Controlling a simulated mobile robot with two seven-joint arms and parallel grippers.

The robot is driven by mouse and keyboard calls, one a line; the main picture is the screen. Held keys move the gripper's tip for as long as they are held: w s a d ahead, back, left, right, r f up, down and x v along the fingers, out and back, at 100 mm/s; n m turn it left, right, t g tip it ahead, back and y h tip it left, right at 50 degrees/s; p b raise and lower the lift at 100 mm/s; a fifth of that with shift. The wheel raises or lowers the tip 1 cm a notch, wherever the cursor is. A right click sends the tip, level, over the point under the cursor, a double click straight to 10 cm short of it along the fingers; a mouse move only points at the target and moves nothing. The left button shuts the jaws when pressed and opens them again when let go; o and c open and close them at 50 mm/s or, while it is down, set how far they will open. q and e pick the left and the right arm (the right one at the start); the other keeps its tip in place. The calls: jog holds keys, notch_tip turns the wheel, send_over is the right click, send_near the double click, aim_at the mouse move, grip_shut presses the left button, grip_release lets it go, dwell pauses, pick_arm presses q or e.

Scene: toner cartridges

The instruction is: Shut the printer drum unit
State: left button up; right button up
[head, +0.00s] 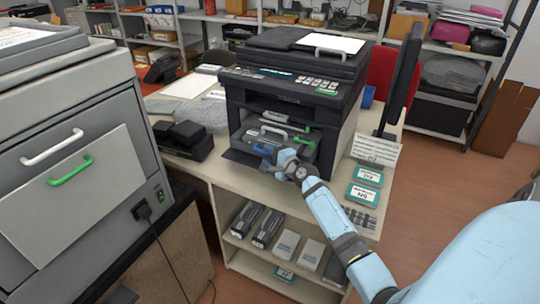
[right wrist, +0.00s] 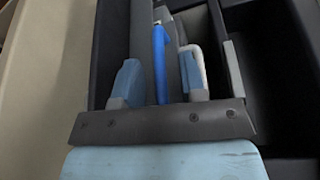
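The black printer (head: 345,95) stands on a light wooden shelf unit with its front open. The grey drum unit (head: 300,143) sits out in the open front, with a grey handle, a green lever (head: 303,140) and a blue lever (head: 262,149). My right gripper (head: 284,158) is right at the front of the drum unit. In the right wrist view its two fingers (right wrist: 160,82) are apart, with the blue lever (right wrist: 159,50) between them. I cannot tell whether they touch it. My left gripper is not in view.
A large grey machine (head: 65,130) stands at the left. A black phone-like device (head: 183,138) lies left of the printer. Teal boxes (head: 365,194) and a white sign (head: 376,150) are at the right. Cartridges (head: 268,228) lie on the shelf below.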

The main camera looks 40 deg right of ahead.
aim_at(281, 141)
grip_shut()
jog(key=d+b, duration=0.1)
jog(key=w+d+b, duration=0.1)
jog(key=d, duration=0.1)
jog(key=w+d+b, duration=0.1)
jog(key=shift+d+f, duration=0.3)
jog(key=shift+d, duration=0.1)
jog(key=d+b, duration=0.1)
jog(key=w+d+b, duration=0.1)
jog(key=d, duration=0.1)
jog(key=shift+w+d+r, duration=0.25)
jog(key=shift+d, duration=0.15)
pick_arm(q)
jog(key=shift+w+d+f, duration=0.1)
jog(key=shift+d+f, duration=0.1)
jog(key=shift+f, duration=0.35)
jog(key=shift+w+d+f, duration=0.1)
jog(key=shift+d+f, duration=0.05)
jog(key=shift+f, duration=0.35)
pick_arm(e)
grip_release()
jog(key=shift+s, duration=0.15)
